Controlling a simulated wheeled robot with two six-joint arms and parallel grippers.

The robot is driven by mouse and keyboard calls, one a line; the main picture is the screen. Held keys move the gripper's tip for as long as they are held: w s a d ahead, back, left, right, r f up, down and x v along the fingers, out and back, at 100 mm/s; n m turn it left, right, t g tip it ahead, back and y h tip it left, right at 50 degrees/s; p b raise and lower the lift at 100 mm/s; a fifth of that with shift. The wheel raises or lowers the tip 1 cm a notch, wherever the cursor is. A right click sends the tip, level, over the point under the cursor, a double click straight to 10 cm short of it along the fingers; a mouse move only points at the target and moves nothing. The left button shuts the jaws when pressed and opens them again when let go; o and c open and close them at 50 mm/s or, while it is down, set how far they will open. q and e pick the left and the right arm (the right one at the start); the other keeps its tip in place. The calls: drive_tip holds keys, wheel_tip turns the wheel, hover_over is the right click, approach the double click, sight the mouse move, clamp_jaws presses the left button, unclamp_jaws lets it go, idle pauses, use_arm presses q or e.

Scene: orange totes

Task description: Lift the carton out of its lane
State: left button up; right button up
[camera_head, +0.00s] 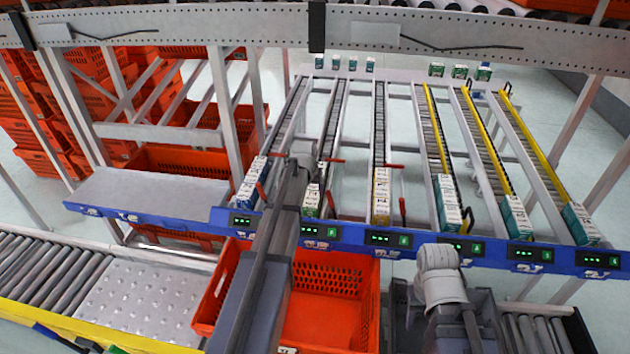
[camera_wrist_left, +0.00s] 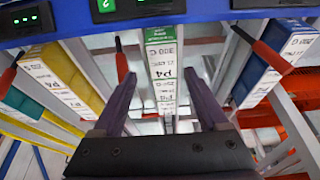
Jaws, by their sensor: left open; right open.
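Cartons stand at the front ends of the sloping lanes. My left gripper (camera_head: 308,172) hangs over the second lane from the left, by a green-topped white carton (camera_head: 311,201). In the left wrist view that carton (camera_wrist_left: 165,65) stands upright, lined up between the two spread fingers (camera_wrist_left: 160,88). I cannot tell whether either finger touches it. Its lower part runs down between the fingers. My right arm shows at the lower right of the head view, but its gripper cannot be made out.
Red levers (camera_wrist_left: 258,46) rise close to the fingers. A blue rail (camera_head: 345,236) with displays crosses the lane fronts. An orange tote (camera_head: 330,268) sits below.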

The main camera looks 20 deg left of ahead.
sight(312, 200)
use_arm(q)
drive_tip(key=shift+w+a, duration=0.3)
drive_tip(key=shift+w, duration=0.05)
drive_tip(key=shift+r, duration=0.1)
drive_tip(key=b+x, duration=1.1)
drive_tip(key=x, duration=0.1)
